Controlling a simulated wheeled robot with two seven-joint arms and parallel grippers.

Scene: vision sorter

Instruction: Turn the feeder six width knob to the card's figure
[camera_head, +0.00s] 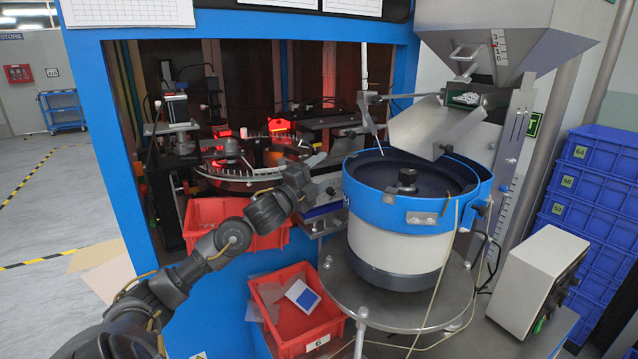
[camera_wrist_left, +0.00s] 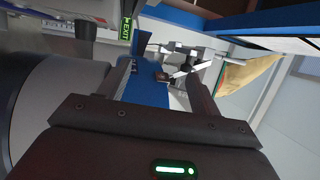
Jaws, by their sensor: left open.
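Feeder six appears to be the vibrating bowl (camera_head: 400,240), with a blue rim and a white body, standing on a round metal table. My left gripper (camera_head: 316,182) is beside the bowl's left side, near the cabinet opening. In the left wrist view its two fingers (camera_wrist_left: 160,82) are apart, with nothing held between them. Beyond them are a blue surface and a small dark part (camera_wrist_left: 162,76); I cannot tell whether this is the width knob. I cannot identify the card or read its figure. My right gripper is not in view.
A red bin (camera_head: 318,341) marked 6 stands below, with another red bin (camera_head: 200,212) behind my arm. A metal hopper (camera_head: 490,28) and chute hang over the bowl. A pale control box (camera_head: 530,280) stands at right, before stacked blue crates (camera_head: 590,200).

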